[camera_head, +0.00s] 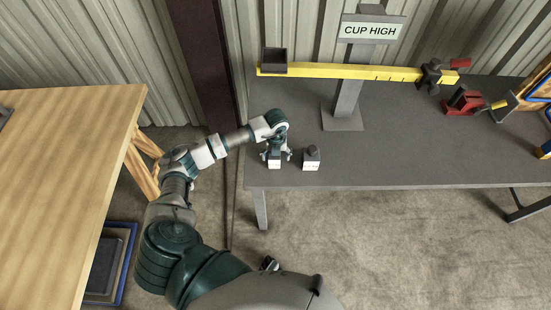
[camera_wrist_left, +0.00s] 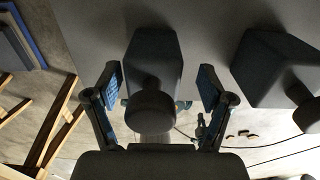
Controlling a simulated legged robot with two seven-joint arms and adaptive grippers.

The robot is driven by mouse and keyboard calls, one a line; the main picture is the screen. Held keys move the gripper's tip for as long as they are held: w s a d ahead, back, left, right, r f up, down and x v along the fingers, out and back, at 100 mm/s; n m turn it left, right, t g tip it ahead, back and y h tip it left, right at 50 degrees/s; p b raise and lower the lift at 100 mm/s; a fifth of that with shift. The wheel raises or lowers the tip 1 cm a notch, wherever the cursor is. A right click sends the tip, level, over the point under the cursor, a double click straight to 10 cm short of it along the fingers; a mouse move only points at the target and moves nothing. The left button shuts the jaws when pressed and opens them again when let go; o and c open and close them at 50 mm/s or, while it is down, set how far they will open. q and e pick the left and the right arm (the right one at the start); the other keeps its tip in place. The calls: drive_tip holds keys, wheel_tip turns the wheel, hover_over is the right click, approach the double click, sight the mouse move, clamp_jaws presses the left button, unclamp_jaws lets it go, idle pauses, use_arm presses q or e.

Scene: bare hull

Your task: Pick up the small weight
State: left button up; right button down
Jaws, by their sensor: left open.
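Two dark weights with knobs and white front labels stand at the front left of the grey bench. The left weight (camera_head: 274,164) is partly hidden under my left gripper (camera_head: 276,155). In the left wrist view this weight (camera_wrist_left: 153,62) looks narrower than the other and lies between the open fingers of my left gripper (camera_wrist_left: 160,88), with gaps visible on both sides. The right weight (camera_head: 311,160) stands just to the right, outside the fingers; it also shows in the left wrist view (camera_wrist_left: 270,70). The label writing is too small to read. My right gripper cannot be made out.
The grey bench (camera_head: 400,150) carries a balance with a yellow beam (camera_head: 350,72), a dark cup (camera_head: 274,60) at its left end and a "CUP HIGH" sign (camera_head: 371,30). A red clamp-like object (camera_head: 464,102) lies right. A wooden table (camera_head: 60,170) stands left.

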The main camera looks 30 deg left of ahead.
use_arm(q)
drive_tip(key=shift+a+f, duration=0.1)
drive_tip(key=shift+a, duration=0.55)
clamp_jaws()
drive_tip(key=shift+d, duration=0.2)
